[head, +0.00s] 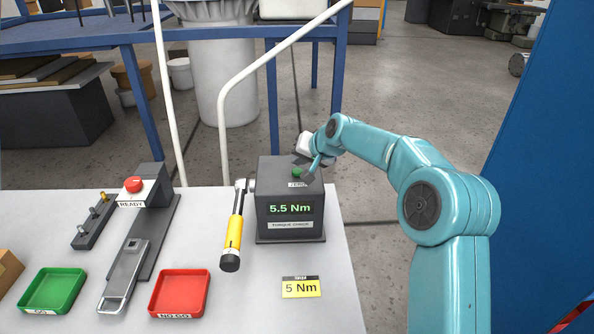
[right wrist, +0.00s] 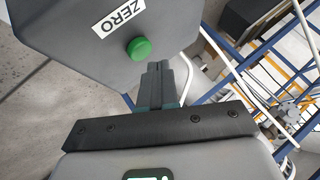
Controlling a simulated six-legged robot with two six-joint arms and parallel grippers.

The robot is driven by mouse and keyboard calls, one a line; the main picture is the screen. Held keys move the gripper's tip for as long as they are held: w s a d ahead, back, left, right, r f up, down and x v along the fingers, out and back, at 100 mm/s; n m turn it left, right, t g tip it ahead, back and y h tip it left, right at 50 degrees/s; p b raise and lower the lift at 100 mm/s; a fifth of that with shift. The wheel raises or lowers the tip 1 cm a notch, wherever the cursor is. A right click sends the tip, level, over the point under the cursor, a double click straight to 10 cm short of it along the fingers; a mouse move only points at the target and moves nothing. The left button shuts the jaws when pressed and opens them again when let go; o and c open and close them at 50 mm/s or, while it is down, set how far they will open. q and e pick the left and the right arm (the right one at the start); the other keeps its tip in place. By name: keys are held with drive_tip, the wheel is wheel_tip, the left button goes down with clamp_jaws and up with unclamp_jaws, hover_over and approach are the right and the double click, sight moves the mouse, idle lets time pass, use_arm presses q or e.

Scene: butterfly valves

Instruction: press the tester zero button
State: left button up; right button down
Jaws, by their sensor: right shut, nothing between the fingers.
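The torque tester (head: 290,222) is a dark grey box on the table with a display reading 5.5 Nm and a TORQUE CHECK label. Its green zero button (head: 297,172) is on top, by a ZERO label. In the right wrist view the button (right wrist: 139,48) and the label (right wrist: 117,18) show clearly. My right gripper (head: 314,168) is over the tester's top, beside the button. In the wrist view its shut, empty fingers (right wrist: 158,68) end just right of the button. I cannot tell how high the tips are above the top. My left gripper is not in view.
A yellow torque wrench (head: 234,232) lies against the tester's left side. A 5 Nm card (head: 301,287) lies in front. A red NO GO tray (head: 180,292), green GO tray (head: 53,291) and READY button stand (head: 134,185) are further left.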

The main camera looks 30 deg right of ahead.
sight(300, 172)
drive_tip(key=shift+f, duration=0.15)
idle(0.5)
drive_tip(key=shift+f+b, duration=0.3)
drive_tip(key=shift+b, duration=0.1)
drive_tip(key=shift+f+b, duration=0.4)
drive_tip(key=shift+f, duration=0.05)
idle(0.5)
drive_tip(key=shift+r, duration=0.1)
idle(0.3)
drive_tip(key=shift+r+p, duration=0.75)
drive_tip(key=shift+r, duration=0.05)
drive_tip(key=shift+r, duration=0.1)
wheel_tip(300, 172, up, 5)
drive_tip(key=p, duration=0.4)
idle(0.6)
